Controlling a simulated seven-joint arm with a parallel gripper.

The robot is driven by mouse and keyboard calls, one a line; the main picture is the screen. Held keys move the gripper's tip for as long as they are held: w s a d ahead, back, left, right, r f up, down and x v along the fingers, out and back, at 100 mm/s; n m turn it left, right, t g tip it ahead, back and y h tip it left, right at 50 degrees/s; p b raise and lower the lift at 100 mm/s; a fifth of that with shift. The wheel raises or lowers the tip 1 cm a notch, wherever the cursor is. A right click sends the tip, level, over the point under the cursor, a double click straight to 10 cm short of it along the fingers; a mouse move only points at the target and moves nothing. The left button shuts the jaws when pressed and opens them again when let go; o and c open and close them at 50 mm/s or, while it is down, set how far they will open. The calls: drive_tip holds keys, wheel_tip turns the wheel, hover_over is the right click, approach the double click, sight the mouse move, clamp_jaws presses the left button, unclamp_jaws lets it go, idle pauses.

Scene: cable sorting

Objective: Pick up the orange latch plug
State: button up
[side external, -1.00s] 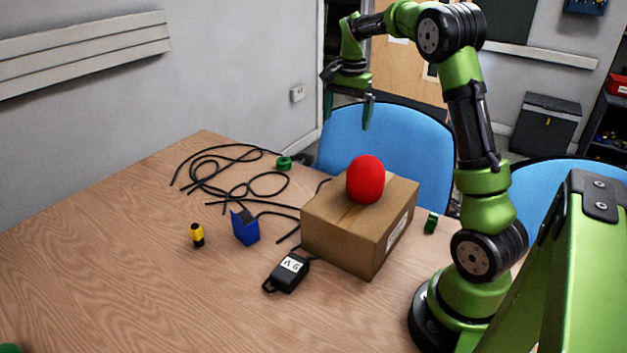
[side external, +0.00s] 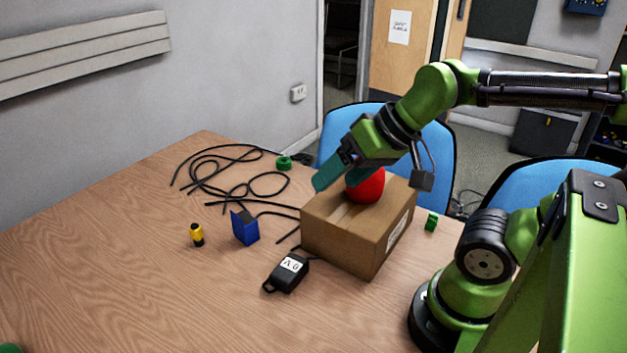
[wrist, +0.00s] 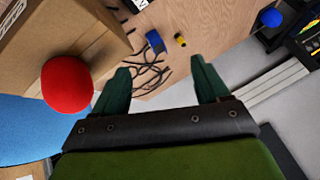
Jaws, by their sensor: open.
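A small yellow-orange and black plug-like piece (side external: 197,235) stands on the table, left of a blue block (side external: 245,227). It also shows in the wrist view (wrist: 180,40). It is the closest match to the orange latch plug; I see no plainly orange plug. My gripper (side external: 324,180) is open and empty, tilted down above the cardboard box, its fingers beside the red ball. In the wrist view my gripper's two green fingers (wrist: 161,72) are spread, with the plug-like piece far beyond them. My gripper hides part of the ball.
The cardboard box (side external: 345,240) with the red ball (side external: 368,188) on top is an obstacle. Black cable (side external: 222,168), a green ring (side external: 284,163), a black adapter (side external: 287,273) and a green block (side external: 431,222) lie around it.

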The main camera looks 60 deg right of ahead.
drive_tip(key=c, duration=0.3)
drive_tip(key=w+d+f+n+g+h, duration=0.15)
drive_tip(key=w+d, duration=0.35)
drive_tip(key=d, duration=0.5)
drive_tip(key=w+d+f+n+g, duration=0.3)
drive_tip(key=w+d, duration=0.3)
drive_tip(key=d, duration=0.4)
drive_tip(key=w+d+f+n+g+h, duration=0.1)
drive_tip(key=w+d+f+n+g, duration=0.3)
drive_tip(key=d, duration=0.6)
drive_tip(key=f, duration=0.3)
drive_tip(key=f+m+t, duration=0.1)
drive_tip(key=f, duration=0.2)
drive_tip(key=w+f+m, duration=0.1)
drive_tip(key=f, duration=0.2)
drive_tip(key=shift+a+y, duration=0.25)
drive_tip(key=shift+d+f, duration=0.2)
drive_tip(key=shift+f, duration=2.9)
